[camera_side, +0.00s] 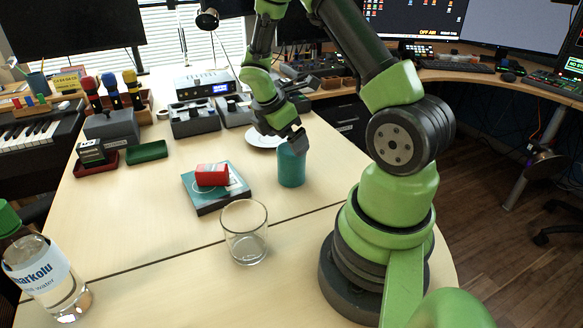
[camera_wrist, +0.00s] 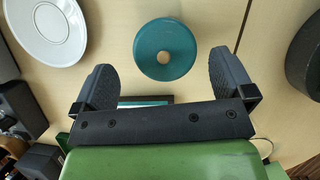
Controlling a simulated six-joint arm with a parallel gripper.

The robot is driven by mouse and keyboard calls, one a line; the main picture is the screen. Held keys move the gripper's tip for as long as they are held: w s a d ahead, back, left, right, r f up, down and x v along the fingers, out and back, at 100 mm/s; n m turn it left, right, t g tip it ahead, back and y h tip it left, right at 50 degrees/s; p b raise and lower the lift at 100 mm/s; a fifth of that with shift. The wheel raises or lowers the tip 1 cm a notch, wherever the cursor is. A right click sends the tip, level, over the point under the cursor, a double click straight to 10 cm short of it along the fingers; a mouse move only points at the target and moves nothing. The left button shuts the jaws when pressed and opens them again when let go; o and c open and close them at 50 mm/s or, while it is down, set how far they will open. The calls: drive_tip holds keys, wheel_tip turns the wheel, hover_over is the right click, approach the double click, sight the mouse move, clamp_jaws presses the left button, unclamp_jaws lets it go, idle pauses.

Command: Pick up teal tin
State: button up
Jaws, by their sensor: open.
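The teal tin (camera_side: 291,165) stands upright on the pale wooden table in the side view, with my gripper (camera_side: 291,135) right above its top. In the wrist view the tin (camera_wrist: 165,38) shows from above as a teal disc with a pale round spot in its middle. My gripper (camera_wrist: 166,75) is open there, its two dark fingers spread to the left and right. The tin lies between the lines of the fingers, a little beyond their tips in the picture. Nothing is held. In the side view the fingertips partly overlap the tin's top edge, so contact cannot be told.
A white saucer (camera_side: 262,139) lies just behind the tin. A water bottle (camera_side: 45,275) stands at the front left.

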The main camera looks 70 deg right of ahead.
sight(288, 148)
drive_tip(key=x, duration=0.3)
drive_tip(key=a+x, duration=0.1)
drive_tip(key=x, duration=0.1)
drive_tip(key=shift+d+f, duration=0.1)
drive_tip(key=shift+f, duration=0.25)
drive_tip(key=c, duration=1)
